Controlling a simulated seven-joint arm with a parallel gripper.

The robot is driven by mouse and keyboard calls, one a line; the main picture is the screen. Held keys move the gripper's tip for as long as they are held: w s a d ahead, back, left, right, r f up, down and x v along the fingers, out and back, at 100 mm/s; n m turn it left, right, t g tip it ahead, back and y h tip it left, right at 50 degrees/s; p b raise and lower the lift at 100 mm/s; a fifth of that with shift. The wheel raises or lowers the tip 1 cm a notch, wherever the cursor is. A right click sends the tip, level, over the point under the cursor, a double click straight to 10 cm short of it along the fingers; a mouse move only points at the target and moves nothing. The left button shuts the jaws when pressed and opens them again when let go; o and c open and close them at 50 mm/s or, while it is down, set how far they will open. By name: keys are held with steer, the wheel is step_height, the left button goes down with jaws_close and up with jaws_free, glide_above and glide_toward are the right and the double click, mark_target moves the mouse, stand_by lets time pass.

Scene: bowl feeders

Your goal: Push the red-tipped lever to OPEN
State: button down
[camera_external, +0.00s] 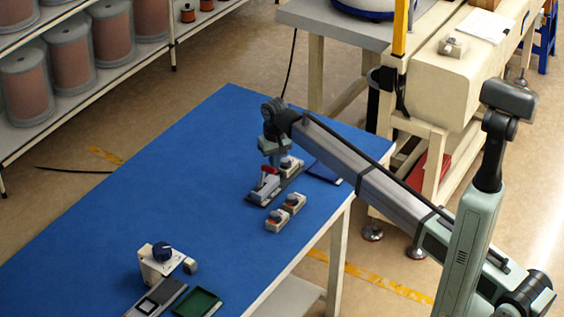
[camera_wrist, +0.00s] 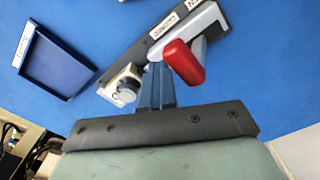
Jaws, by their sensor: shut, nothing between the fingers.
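The red-tipped lever (camera_wrist: 184,62) stands out from a grey-and-white housing on a dark base plate in the wrist view. Its red tip (camera_external: 269,170) also shows in the external view, near the table's right side. A white label (camera_wrist: 167,25) with dark print lies along the base plate; its wording is too blurred to read surely. A second label is cut off at the top edge. My gripper (camera_wrist: 157,75) is shut and empty, with its fingers just left of the red tip in the wrist view. I cannot tell whether they touch it.
A white block with a round knob (camera_wrist: 124,90) sits close left of my fingers. A blue tray (camera_wrist: 57,66) lies further left. Two small switch boxes (camera_external: 285,213) stand in front of the lever in the external view. The blue table (camera_external: 150,205) is clear to the left.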

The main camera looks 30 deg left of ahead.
mark_target(268, 172)
steer(key=shift+s+d+f, duration=0.2)
steer(key=shift+s+f, duration=0.05)
steer(key=shift+s, duration=0.55)
steer(key=shift+s+d+f, duration=0.15)
steer(key=shift+s+f, duration=0.05)
steer(key=shift+s, duration=1.55)
steer(key=shift+a+f, duration=0.2)
steer(key=shift+r, duration=0.2)
steer(key=shift+w+a+r, duration=0.1)
steer(key=shift+w+a, duration=0.05)
steer(key=shift+w, duration=0.4)
steer(key=shift+r, duration=0.15)
